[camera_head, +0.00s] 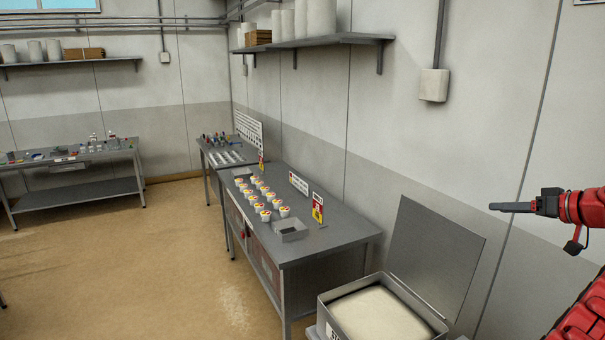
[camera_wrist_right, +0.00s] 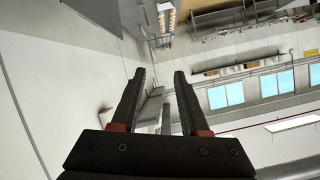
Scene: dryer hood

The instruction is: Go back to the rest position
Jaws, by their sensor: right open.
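My right gripper (camera_head: 512,207) reaches in from the right edge in the head view, raised in the air before the wall. Its red and black arm comes in at the lower right. In the right wrist view the two dark fingers (camera_wrist_right: 158,95) stand apart with nothing between them. The gripper is open and touches nothing. My left gripper is not in either view.
A grey bench (camera_head: 330,236) with several white cups (camera_head: 265,207) and a small tray (camera_head: 290,231) stands along the wall. A metal box (camera_head: 340,318) with a raised lid (camera_head: 435,260) holds pale material at the lower right. Open floor (camera_head: 130,270) lies left.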

